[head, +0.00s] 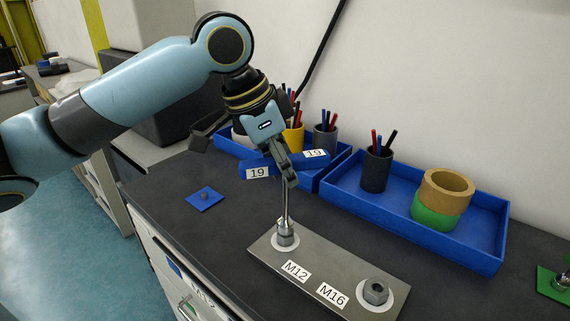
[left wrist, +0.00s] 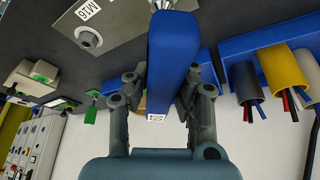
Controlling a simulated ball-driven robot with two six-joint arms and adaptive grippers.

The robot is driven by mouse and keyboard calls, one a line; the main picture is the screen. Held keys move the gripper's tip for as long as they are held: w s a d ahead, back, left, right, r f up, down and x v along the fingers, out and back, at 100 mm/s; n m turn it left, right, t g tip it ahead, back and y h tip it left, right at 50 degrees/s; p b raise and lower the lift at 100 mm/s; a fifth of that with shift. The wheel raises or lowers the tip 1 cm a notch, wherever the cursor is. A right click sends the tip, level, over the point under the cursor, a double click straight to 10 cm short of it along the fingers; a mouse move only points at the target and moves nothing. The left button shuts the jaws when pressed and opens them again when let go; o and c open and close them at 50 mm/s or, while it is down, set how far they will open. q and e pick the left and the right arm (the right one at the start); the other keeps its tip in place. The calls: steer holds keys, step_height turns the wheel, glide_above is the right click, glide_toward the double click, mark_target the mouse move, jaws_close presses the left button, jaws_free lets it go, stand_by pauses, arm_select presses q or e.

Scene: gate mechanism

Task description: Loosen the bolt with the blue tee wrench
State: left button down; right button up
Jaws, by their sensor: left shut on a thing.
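The blue tee wrench (head: 257,171) stands upright, with a "19" label at each end of its crossbar. Its thin shaft runs down to a metal socket (head: 287,235) at the M12 position of the grey metal plate (head: 338,269). The socket hides the bolt there. My left gripper (head: 288,172) is shut on the crossbar from above. In the left wrist view the blue crossbar (left wrist: 171,45) lies between the fingers of my left gripper (left wrist: 160,88). My right gripper is not in view.
A hex bolt (head: 376,292) sits on a white ring by the M16 label. Blue trays (head: 457,255) with pen cups and a tan-and-green ring stand behind. A small blue pad (head: 206,199) lies left. A green piece (head: 550,287) is at the right edge.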

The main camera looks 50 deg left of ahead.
arm_select(q)
steer(key=n+y, duration=0.1)
steer(key=n, duration=0.1)
steer(key=shift+n, duration=0.3)
steer(key=shift+r, duration=0.1)
steer(key=shift+r, duration=3.05)
